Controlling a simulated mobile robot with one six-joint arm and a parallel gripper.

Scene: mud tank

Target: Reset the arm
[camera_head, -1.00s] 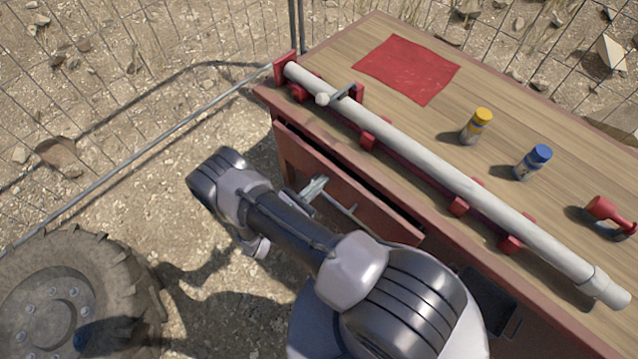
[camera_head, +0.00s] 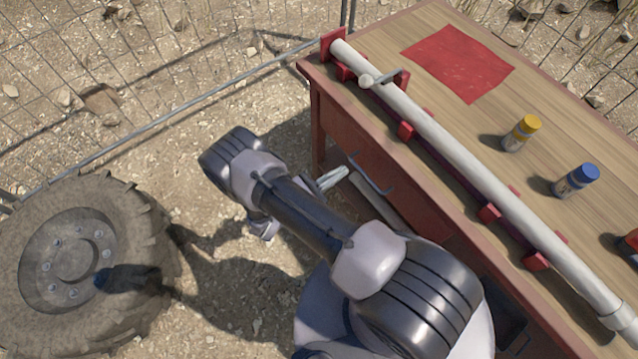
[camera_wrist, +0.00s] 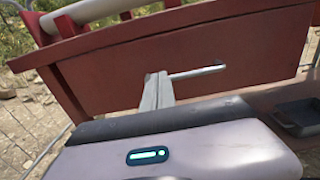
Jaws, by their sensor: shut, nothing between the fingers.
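My arm (camera_head: 300,215) reaches out over the ground to the left of the wooden workbench, bent and empty. My gripper (camera_head: 332,179) is shut, its grey fingers held in front of the bench's red drawer front. In the wrist view, the shut fingers (camera_wrist: 156,90) point up at the red drawer front (camera_wrist: 240,50), beside its metal handle (camera_wrist: 198,72). The handle (camera_head: 370,175) also shows in the head view, partly close behind the fingers. I cannot tell whether the fingers touch it.
The workbench (camera_head: 375,30) carries a long grey pipe (camera_head: 450,150) on red supports, a red cloth (camera_head: 458,62), a yellow-capped bottle (camera_head: 521,133) and a blue-capped bottle (camera_head: 576,180). A large tyre (camera_head: 85,262) lies at lower left. A wire fence (camera_head: 200,100) runs behind; bare ground lies between.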

